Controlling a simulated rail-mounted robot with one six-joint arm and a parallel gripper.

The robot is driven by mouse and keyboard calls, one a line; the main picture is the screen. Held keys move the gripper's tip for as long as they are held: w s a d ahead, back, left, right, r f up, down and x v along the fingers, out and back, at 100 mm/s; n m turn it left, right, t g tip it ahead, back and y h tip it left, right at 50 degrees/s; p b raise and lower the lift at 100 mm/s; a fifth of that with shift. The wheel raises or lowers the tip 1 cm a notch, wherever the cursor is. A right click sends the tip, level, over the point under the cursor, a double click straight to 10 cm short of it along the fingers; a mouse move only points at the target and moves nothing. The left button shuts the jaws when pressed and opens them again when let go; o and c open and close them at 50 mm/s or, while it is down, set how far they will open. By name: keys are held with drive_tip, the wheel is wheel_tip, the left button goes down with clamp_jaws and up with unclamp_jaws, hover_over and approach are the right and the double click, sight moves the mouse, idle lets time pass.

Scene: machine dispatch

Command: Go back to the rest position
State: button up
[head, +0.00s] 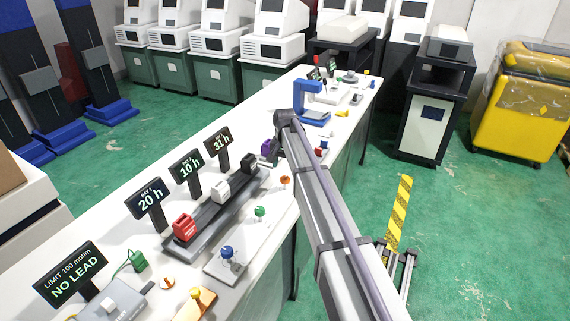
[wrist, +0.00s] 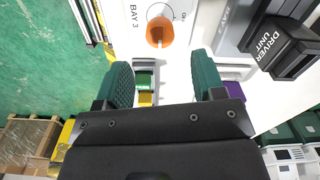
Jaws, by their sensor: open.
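My gripper (head: 270,154) is over the long white bench, at the far end of the grey rail, and my arm reaches to it from the lower right. In the wrist view my gripper (wrist: 163,75) shows two green fingers spread apart with nothing held between them. Beyond the fingertips is an orange knob (wrist: 160,32) on a white plate marked BAY 3. A black block marked DRIVER UNIT (wrist: 290,50) lies to the right of the fingers. A purple block (wrist: 234,92) is partly hidden beside the right finger. No marker of a rest position shows.
The grey rail (head: 205,225) bears red (head: 185,227), white (head: 220,192) and black (head: 248,162) blocks. Upright signs (head: 186,173) stand behind it. A blue device (head: 309,100) stands farther along the bench. A yellow bin (head: 515,115) is at right.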

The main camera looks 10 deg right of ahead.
wheel_tip(320, 180, up, 5)
drive_tip(key=p, duration=0.2)
drive_tip(key=shift+f+p, duration=0.1)
drive_tip(key=shift+p, duration=0.3)
drive_tip(key=s+n, duration=0.5)
drive_tip(key=s, duration=3.1)
drive_tip(key=shift+s, duration=0.4)
